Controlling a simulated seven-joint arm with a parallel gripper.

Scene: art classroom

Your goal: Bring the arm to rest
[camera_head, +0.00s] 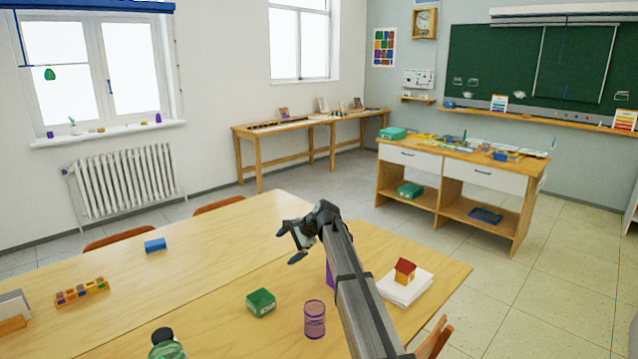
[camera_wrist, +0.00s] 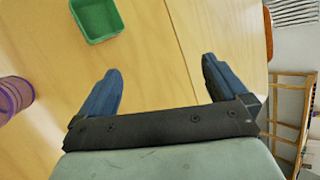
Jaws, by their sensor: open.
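My gripper (camera_head: 292,243) hangs at the end of my arm, above the wooden table (camera_head: 213,243) in the head view. In the wrist view my gripper (camera_wrist: 160,90) shows two dark blue-grey fingers spread wide apart. Only bare tabletop shows between them, and it holds nothing. My arm reaches in from the lower right and hides part of the table and most of a purple object (camera_head: 330,274) behind it.
On the table stand a green box (camera_head: 261,302), a purple mesh cup (camera_head: 314,319), a green bottle (camera_head: 166,346), a blue cylinder (camera_head: 155,245), a colourful block row (camera_head: 81,291) and a small house (camera_head: 404,271) on white paper. The table's far middle is clear.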

